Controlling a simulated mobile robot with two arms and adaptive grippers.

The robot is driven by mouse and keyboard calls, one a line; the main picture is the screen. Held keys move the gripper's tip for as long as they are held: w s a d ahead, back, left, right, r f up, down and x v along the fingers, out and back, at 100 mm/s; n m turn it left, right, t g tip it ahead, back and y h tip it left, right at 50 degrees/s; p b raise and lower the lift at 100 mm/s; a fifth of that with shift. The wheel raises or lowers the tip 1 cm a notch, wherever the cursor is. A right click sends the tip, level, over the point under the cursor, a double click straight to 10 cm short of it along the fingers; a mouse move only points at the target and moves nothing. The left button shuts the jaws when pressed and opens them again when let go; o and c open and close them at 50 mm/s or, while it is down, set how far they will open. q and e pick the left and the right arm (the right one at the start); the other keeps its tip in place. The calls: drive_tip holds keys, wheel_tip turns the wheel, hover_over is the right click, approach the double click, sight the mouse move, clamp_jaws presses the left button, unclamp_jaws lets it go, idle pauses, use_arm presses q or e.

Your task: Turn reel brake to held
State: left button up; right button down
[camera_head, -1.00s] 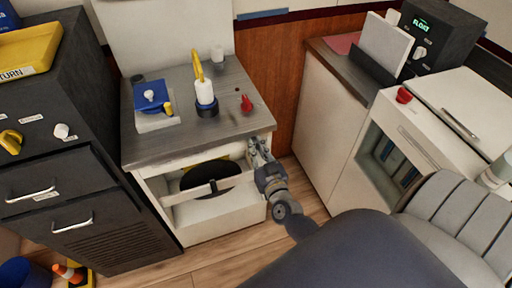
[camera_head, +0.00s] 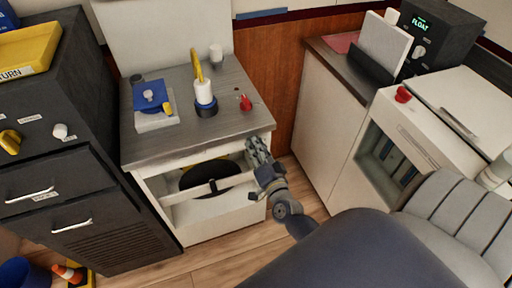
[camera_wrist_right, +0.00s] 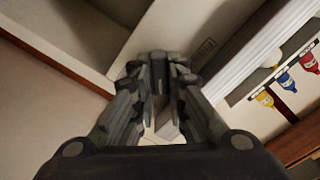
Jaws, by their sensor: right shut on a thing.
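My right gripper (camera_head: 257,150) is at the right front edge of the low cabinet (camera_head: 150,153), beside its open bay. In the right wrist view its fingers (camera_wrist_right: 160,66) are close together against a pale panel. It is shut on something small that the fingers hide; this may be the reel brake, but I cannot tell. A black reel (camera_head: 205,176) sits inside the bay behind a pale bar (camera_head: 187,193). A black box (camera_head: 438,38) at the back right has a display with green text that reads FLOAT. My left gripper is not in view.
On the cabinet top stand a blue-topped box (camera_head: 152,97), a white cylinder with a yellow strip (camera_head: 204,93) and a red knob (camera_head: 245,102). Dark drawers (camera_head: 60,200) stand left, a white unit (camera_head: 440,115) right. Wood floor (camera_head: 215,257) is open in front.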

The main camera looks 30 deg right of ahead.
drive_tip(key=shift+f+m+b, duration=0.2)
drive_tip(key=shift+m+b, duration=0.7)
drive_tip(key=shift+m, duration=3.4)
drive_tip(key=c, duration=1.6)
unclamp_jaws()
drive_tip(key=shift+s, duration=0.1)
drive_tip(key=v, duration=1.1)
drive_tip(key=shift+s, duration=0.4)
